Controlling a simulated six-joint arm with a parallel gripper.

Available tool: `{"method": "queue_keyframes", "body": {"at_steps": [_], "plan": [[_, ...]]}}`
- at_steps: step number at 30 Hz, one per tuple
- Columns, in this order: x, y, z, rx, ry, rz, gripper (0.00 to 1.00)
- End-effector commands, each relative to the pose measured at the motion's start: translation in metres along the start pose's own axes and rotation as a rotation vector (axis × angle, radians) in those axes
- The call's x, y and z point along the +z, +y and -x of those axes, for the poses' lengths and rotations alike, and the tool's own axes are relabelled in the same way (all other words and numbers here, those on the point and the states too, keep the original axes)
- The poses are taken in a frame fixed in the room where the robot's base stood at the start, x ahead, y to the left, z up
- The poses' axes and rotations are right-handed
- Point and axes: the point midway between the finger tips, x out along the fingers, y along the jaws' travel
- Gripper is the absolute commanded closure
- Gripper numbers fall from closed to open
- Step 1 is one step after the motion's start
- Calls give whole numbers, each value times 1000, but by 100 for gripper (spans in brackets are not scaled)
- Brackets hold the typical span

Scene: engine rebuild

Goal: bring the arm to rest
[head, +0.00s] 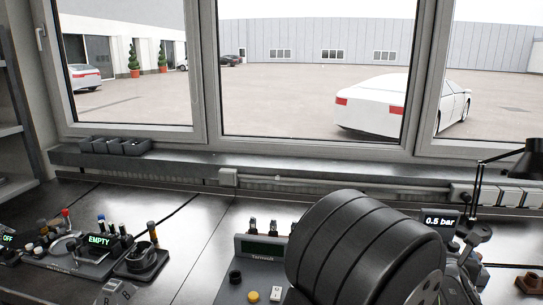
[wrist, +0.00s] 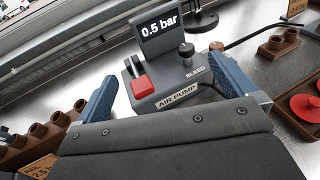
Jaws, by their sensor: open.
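My gripper (wrist: 155,93) shows in the wrist view with its two blue fingertips spread apart and nothing between them that it holds. Beyond the fingertips stands the grey air pump (wrist: 172,100), with a red button (wrist: 144,86), a dark bleed knob (wrist: 187,50) and a display (wrist: 163,34) reading 0.5 bar. I cannot tell how far the fingertips are from the pump. In the head view my dark arm covers the bench at the lower right and hides my gripper. The pump's display (head: 440,221) shows just right of the arm.
A Tarmvolt-like box (head: 262,250) with buttons stands left of my arm. A panel reading EMPTY (head: 99,241) lies at the left. A desk lamp (head: 528,160) stands at the right. Brown holders (wrist: 278,45) and a red disc (wrist: 306,106) lie right of the pump.

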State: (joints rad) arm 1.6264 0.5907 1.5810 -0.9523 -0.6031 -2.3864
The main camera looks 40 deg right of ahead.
Motion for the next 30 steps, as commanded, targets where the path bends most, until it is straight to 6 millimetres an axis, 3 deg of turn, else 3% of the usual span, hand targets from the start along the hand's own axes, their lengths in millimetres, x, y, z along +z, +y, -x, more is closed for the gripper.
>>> {"method": "queue_keyframes", "body": {"at_steps": [7,25,30], "plan": [[0,-1,45,-2,0,1,0],[-1,0,-61,1,1,1,0],[0,-1,-29,-2,1,0,0]]}}
